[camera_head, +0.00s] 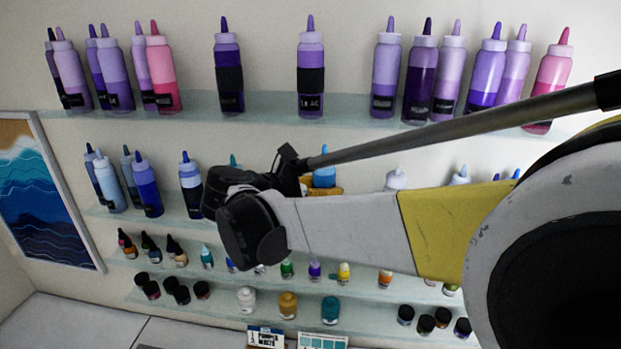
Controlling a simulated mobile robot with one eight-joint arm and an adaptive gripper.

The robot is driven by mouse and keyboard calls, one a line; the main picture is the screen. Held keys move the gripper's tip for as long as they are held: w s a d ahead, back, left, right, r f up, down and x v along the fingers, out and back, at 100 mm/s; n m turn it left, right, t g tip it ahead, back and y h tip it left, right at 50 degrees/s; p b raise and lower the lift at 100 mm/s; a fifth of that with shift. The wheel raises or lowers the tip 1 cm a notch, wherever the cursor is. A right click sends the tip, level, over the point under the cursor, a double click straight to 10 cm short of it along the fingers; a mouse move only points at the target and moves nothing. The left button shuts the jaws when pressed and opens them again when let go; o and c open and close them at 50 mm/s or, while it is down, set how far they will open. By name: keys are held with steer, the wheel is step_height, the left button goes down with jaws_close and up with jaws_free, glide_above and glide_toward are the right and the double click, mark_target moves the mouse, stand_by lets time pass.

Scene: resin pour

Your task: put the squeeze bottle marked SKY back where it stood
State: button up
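No label I can read says SKY, so I cannot tell which bottle it is. On the middle shelf, a light blue squeeze bottle (109,185) and a darker blue one (147,188) stand at the left. The top of a bright blue bottle (324,177) shows behind my arm. My arm reaches in from the right, across the middle shelf. Its dark end (236,205) hides part of that shelf. I cannot make out my fingers or anything held in them.
The upper glass shelf (270,103) carries several purple and pink bottles, with gaps between groups. The lower shelves hold small dropper bottles and dark jars (181,294). A framed wave picture (40,205) hangs at the left. Small cards (322,341) stand at the bottom.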

step_height(320, 180, down, 3)
steer(key=shift+f+p, duration=0.1)
steer(key=shift+p, duration=0.45)
steer(key=shift+w+f, duration=0.25)
steer(key=shift+f, duration=0.05)
steer(key=shift+s, duration=0.1)
steer(key=shift+d+f, duration=0.1)
steer(key=o, duration=1.1)
steer(key=shift+f, duration=0.1)
